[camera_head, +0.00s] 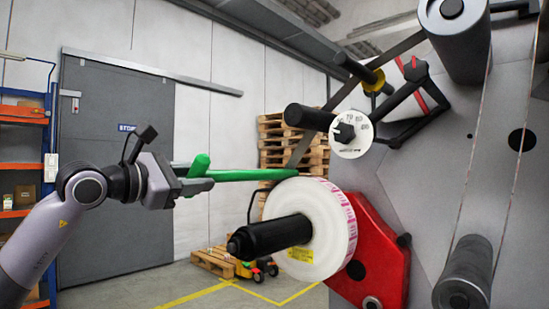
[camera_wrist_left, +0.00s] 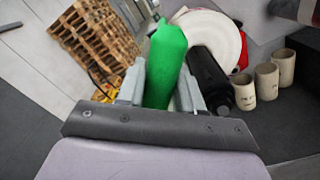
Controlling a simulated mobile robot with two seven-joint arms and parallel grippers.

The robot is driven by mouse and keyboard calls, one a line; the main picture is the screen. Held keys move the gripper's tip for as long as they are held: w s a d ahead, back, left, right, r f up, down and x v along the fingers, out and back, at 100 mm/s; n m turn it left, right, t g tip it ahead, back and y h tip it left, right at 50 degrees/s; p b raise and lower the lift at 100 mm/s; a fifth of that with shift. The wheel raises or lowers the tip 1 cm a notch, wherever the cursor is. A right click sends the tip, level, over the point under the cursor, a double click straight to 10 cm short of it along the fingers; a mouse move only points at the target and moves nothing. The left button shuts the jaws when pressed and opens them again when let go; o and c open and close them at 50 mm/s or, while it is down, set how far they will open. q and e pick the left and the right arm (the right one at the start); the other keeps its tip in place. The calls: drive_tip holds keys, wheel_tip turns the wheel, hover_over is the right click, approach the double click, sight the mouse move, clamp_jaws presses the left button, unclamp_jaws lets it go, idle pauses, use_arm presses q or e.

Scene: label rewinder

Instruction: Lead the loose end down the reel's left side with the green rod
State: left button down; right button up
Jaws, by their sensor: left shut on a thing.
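My left gripper (camera_head: 180,186) is shut on the green rod (camera_head: 245,175), which points right, roughly level. In the left wrist view, the rod (camera_wrist_left: 166,65) stands up between the fingers (camera_wrist_left: 160,95). The rod's tip is just above the upper left of the white reel (camera_head: 322,235), which sits on a black shaft (camera_head: 270,237). A dark strip (camera_head: 300,151) slants down from the upper rollers, and its lower end is near the rod's tip. I cannot tell whether they touch. The reel also shows in the wrist view (camera_wrist_left: 213,32). My right gripper is out of view.
Pallets (camera_head: 275,140) and a yellow pallet truck (camera_head: 245,268) stand behind. Beige cores (camera_wrist_left: 267,80) are near the reel. Air left of the reel is clear.

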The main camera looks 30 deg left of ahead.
use_arm(q)
drive_tip(key=shift+r, duration=0.2)
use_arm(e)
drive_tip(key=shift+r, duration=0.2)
use_arm(q)
drive_tip(key=shift+w+a+r+p, duration=0.1)
drive_tip(key=shift+a+r+p, duration=0.1)
drive_tip(key=shift+r+p, duration=0.35)
drive_tip(key=shift+a+r+p, duration=0.2)
drive_tip(key=shift+r+p, duration=0.25)
drive_tip(key=shift+p, duration=0.15)
drive_tip(key=shift+s+a+f+b, duration=0.15)
drive_tip(key=shift+s+f+b, duration=0.1)
drive_tip(key=shift+s+b, duration=0.4)
drive_tip(key=s+a+b, duration=0.2)
drive_tip(key=s+b, duration=0.4)
drive_tip(key=s, duration=0.7)
drive_tip(key=s+a+b, duration=0.2)
drive_tip(key=s+b, duration=0.4)
drive_tip(key=s, duration=0.8)
drive_tip(key=shift+s+a+r, duration=0.2)
drive_tip(key=shift+a, duration=0.05)
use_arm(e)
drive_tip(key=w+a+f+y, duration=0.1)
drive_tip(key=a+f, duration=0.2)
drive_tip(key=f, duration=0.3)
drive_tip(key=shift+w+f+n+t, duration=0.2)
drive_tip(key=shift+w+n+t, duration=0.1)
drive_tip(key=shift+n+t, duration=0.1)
